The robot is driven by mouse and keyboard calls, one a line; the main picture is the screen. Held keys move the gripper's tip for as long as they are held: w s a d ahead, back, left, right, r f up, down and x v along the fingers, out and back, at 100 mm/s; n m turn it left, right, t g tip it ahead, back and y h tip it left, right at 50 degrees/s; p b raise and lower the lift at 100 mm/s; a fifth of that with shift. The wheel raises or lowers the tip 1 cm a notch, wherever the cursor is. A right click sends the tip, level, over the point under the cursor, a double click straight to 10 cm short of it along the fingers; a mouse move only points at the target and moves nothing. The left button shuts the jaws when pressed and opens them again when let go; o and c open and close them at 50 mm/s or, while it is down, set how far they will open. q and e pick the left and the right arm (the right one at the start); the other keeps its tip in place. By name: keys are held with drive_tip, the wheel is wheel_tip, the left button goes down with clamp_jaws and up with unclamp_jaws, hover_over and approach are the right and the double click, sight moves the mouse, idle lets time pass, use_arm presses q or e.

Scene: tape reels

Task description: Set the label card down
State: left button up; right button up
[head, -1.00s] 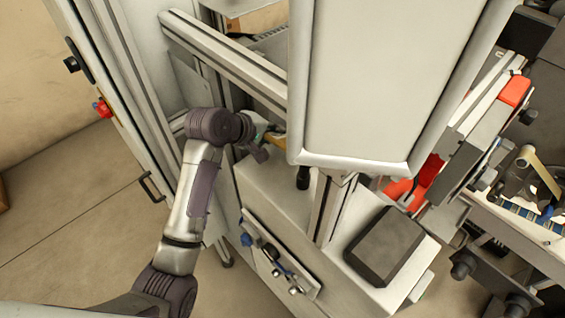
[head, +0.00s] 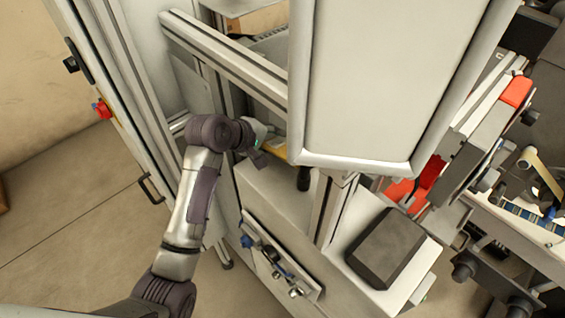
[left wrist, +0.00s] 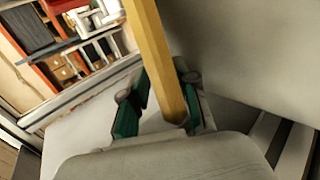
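A long yellow piece (left wrist: 160,60), which I take to be the label card, runs up from between my left gripper's fingers in the left wrist view. No printing shows on it. My left gripper (left wrist: 160,98), with green finger pads, appears closed on its lower end, one finger on each side. In the head view my left gripper (head: 265,145) is at the far side of a pale machine housing, and the yellow piece (head: 276,152) shows just past it, partly hidden behind a large upright panel. My right gripper is not in view.
The large upright panel (head: 375,80) stands close to my left gripper's right. A beam (head: 230,58) lies behind it. A black knob (head: 304,178) and a dark block (head: 386,246) stand on the housing (head: 275,195). An orange-red shelf unit (left wrist: 65,70) shows in the wrist view.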

use_arm(q)
drive_tip(key=shift+p+v, duration=0.35)
drive_tip(key=shift+v, duration=3.55)
wheel_tip(320, 180, up, 8)
drive_tip(key=s+a, duration=0.1)
drive_tip(key=shift+s+a, duration=0.25)
drive_tip(key=shift+s, duration=0.05)
drive_tip(key=shift+f, duration=0.2)
